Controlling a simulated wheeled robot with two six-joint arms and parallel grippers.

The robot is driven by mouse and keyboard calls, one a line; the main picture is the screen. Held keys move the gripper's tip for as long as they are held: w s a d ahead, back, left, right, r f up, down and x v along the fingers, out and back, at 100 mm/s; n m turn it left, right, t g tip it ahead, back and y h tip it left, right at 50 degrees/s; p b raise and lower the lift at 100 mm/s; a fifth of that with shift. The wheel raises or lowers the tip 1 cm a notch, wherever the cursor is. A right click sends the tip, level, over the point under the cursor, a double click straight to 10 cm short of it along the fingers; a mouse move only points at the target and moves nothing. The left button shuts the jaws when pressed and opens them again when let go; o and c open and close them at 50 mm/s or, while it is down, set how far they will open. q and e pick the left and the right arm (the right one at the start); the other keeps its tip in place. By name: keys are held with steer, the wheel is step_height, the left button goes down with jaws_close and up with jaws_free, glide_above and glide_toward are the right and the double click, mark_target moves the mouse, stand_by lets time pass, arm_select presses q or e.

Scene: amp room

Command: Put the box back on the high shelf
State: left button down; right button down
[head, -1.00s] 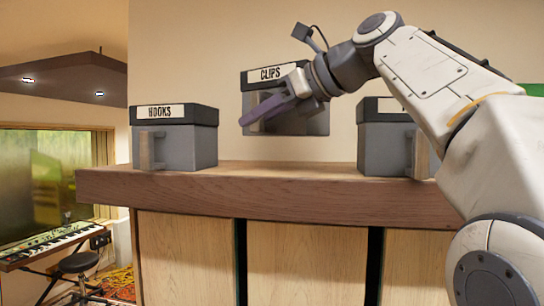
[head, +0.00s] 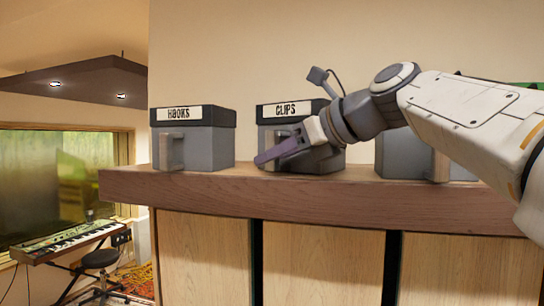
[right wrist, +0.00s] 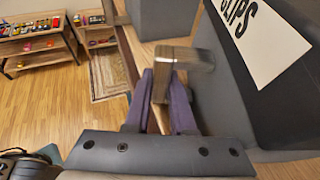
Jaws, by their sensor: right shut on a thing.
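The grey box labelled CLIPS (head: 291,109), with a dark lid, stands upright at the level of the wooden high shelf (head: 300,193), between two similar boxes. Its base looks to be on or just above the shelf top; I cannot tell which. My right gripper (head: 270,154) reaches across its front from the right, shut on its handle. In the right wrist view the purple fingers (right wrist: 160,88) close around the handle (right wrist: 184,57), beside the box's label (right wrist: 262,38). My left gripper is not in view.
A HOOKS box (head: 196,142) stands on the shelf to the left with a gap. Another grey box (head: 402,157) stands to the right, partly hidden by my arm. A keyboard (head: 62,240) and stool (head: 101,260) are at far left.

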steer(key=shift+f, duration=0.15)
steer(key=c, duration=0.8)
jaws_free()
steer(key=shift+o, duration=0.2)
steer(key=b+v, duration=0.2)
steer(key=v, duration=1)
steer(key=shift+r, duration=0.2)
